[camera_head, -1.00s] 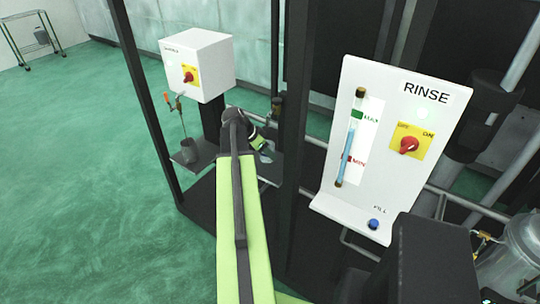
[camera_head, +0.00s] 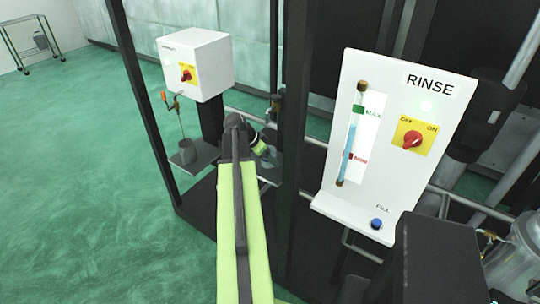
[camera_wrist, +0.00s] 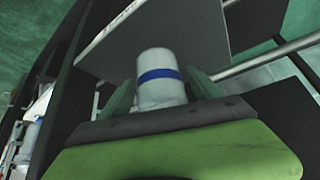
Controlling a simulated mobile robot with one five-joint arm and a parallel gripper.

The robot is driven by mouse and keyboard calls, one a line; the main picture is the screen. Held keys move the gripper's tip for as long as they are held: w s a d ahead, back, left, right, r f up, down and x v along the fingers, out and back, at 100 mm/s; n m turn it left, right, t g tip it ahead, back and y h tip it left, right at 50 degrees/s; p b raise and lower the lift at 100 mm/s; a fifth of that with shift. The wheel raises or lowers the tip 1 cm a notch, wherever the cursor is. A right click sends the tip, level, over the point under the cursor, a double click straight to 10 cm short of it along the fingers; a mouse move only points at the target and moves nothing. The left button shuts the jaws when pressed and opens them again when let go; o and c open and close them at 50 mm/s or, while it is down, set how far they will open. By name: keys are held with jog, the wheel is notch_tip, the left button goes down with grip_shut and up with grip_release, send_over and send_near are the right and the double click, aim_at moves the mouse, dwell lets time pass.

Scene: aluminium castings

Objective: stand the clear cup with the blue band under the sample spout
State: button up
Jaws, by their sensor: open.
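The clear cup with the blue band (camera_wrist: 161,78) is in the wrist view, between the two fingers of my gripper (camera_wrist: 162,88). The fingers are open, one on each side of it; I cannot tell whether they touch it. A flat grey plate (camera_wrist: 105,45) lies behind the cup. In the head view my gripper (camera_head: 262,152) is near a dark post, and the cup is mostly hidden there.
A white control box (camera_head: 194,62) with a red knob is above the spout. The RINSE panel (camera_head: 400,130) stands at right. Dark upright posts (camera_head: 288,120) and pipes are close to my arm. Green floor (camera_head: 90,180) is open at left.

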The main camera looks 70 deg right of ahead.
jog(key=shift+r, duration=0.1)
jog(key=shift+r+p, duration=0.3)
jog(key=shift+p, duration=0.05)
jog(key=p+v, duration=0.9)
jog(key=v, duration=0.2)
jog(key=shift+w+a+r+p, duration=0.2)
jog(key=shift+a+r+p, duration=0.05)
jog(key=shift+p, duration=0.1)
jog(key=w+a+f+n+t+y, duration=0.1)
jog(key=w+a+f+n+t, duration=0.2)
jog(key=w+a+n, duration=1.4)
jog(key=w+a+n+y, duration=0.2)
jog(key=w+a+n, duration=0.2)
jog(key=a, duration=1.8)
jog(key=w+a+n+t+y, duration=0.1)
jog(key=w+a+n, duration=0.3)
jog(key=a, duration=1.8)
jog(key=shift+w+f+y, duration=0.4)
jog(key=shift+w+y, duration=0.2)
jog(key=shift+w, duration=0.55)
